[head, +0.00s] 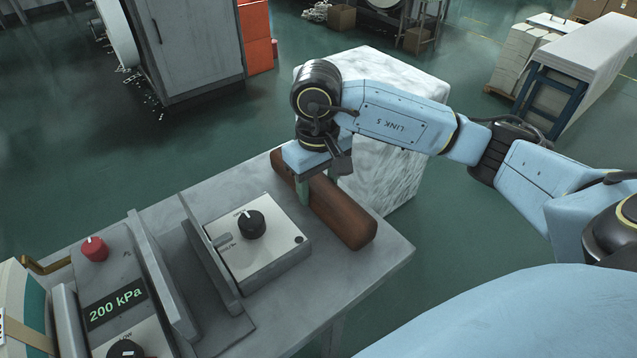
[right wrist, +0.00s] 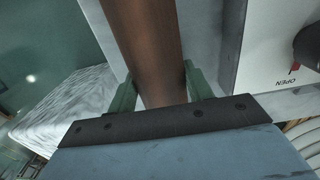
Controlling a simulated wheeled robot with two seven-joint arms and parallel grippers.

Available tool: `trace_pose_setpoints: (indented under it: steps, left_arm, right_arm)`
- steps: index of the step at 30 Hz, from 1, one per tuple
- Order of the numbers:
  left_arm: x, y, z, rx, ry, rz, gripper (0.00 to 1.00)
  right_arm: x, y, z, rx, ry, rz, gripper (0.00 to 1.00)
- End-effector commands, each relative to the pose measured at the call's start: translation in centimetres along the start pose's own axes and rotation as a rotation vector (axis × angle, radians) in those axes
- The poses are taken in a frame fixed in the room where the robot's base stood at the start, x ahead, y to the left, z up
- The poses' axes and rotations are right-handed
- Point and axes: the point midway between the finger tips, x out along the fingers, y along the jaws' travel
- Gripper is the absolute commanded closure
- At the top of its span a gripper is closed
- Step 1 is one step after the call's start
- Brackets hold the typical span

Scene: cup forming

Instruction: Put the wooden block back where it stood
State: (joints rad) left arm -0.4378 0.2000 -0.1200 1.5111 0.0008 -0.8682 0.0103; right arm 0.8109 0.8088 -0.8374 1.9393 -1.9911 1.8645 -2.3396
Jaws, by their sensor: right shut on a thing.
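The wooden block (head: 342,214) is a long brown bar with rounded edges. In the head view it lies along the right back edge of the grey table (head: 377,262), beside the control box with a black knob (head: 262,250). My right gripper (head: 318,190) comes down over the block from above and is shut on it, one finger on each side. In the right wrist view the block (right wrist: 150,50) runs between the two green fingers (right wrist: 158,92). I cannot tell whether the block touches the tabletop. My left gripper is not in view.
A pressure unit reading 200 kPa (head: 115,303) with a red knob (head: 95,248) stands at the left of the table. Upright grey plates (head: 210,262) stand between it and the control box. A white wrapped bale (head: 385,160) stands behind the table. The table's front right corner is clear.

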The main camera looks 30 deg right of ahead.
Motion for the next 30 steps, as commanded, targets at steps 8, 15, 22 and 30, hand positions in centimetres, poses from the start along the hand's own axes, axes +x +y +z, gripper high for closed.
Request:
trace_pose_setpoints:
  steps: [8,15,22,30]
  left_arm:
    - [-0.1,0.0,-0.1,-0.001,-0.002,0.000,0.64]
    - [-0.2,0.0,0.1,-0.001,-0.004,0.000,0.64]
    - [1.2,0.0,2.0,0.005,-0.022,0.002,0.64]
    - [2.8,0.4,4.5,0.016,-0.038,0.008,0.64]
  right_arm:
    - [0.0,0.0,0.0,0.000,0.000,0.000,0.27]
    - [-0.1,0.0,0.0,0.000,0.000,0.000,0.27]
    - [-2.8,0.0,-0.1,0.001,0.006,0.000,0.27]
    - [-8.9,0.0,-0.1,0.000,0.005,0.001,0.27]
